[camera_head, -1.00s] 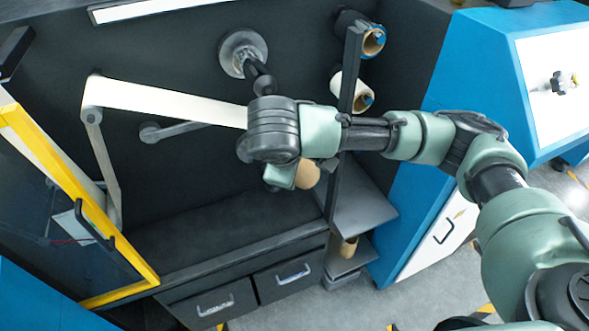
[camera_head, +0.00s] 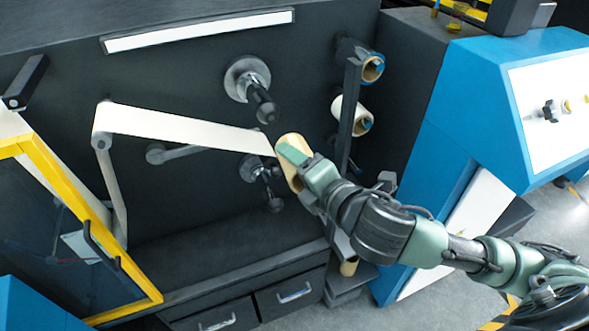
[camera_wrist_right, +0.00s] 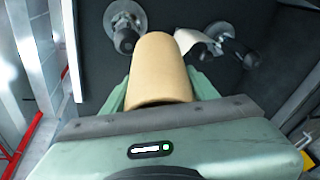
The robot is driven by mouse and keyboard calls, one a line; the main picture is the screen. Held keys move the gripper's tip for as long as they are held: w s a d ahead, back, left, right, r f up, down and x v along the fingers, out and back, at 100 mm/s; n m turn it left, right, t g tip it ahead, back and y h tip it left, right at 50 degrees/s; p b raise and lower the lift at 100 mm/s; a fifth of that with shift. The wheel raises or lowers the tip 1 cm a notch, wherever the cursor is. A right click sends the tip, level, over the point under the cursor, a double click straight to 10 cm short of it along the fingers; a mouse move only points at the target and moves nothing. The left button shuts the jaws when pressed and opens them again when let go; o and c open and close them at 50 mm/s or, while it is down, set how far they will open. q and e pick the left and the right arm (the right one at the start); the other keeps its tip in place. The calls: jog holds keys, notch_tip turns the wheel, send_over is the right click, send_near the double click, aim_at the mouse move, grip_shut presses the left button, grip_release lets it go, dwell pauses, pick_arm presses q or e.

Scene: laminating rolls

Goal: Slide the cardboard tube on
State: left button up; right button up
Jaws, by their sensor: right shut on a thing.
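The cardboard tube (camera_head: 287,176) is tan and held by my right gripper (camera_head: 296,158), in front of the dark machine wall. In the right wrist view the tube (camera_wrist_right: 159,72) stands between the two green fingers of my right gripper (camera_wrist_right: 160,88), its far end toward the wall. An upper spindle (camera_head: 257,92) with a round flange sticks out of the wall, above and left of the tube. A lower spindle (camera_head: 262,178) is just left of the tube and apart from it in the picture. Both spindles look bare of a tube. My left gripper is not in view.
A white web (camera_head: 180,126) runs from a left roller toward the tube. A yellow-framed door (camera_head: 88,222) stands open at left.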

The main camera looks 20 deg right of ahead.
jog(key=shift+s+a+r+n+t+y, duration=0.3)
jog(key=shift+s+r+n+y, duration=0.15)
jog(key=shift+r+y, duration=0.2)
jog(key=shift+s+a+r+n+t+y, duration=0.2)
jog(key=shift+s+r+n+t+y, duration=0.1)
jog(key=shift+r+n+y, duration=0.35)
send_near(271, 118)
jog(key=shift+w+a+f+p, duration=0.2)
jog(key=shift+w+a, duration=0.1)
jog(key=shift+a, duration=0.3)
jog(key=shift+w+a+f+p, duration=0.1)
jog(key=shift+w+a+f, duration=0.15)
jog(key=shift+a, duration=0.35)
jog(key=shift+w+a+f+p, duration=0.2)
jog(key=shift+w+a, duration=0.1)
jog(key=shift+a, duration=0.3)
jog(key=shift+w+a, duration=0.1)
jog(key=shift+w, duration=2.15)
jog(key=shift+w+p, duration=0.5)
jog(key=shift+w, duration=2)
jog(key=shift+w+a+p, duration=0.15)
jog(key=shift+w+p, duration=0.3)
jog(key=shift+w, duration=2.4)
jog(key=shift+r, duration=0.2)
jog(key=shift+r, duration=0.15)
jog(key=o, duration=1.5)
jog(key=shift+c, duration=0.2)
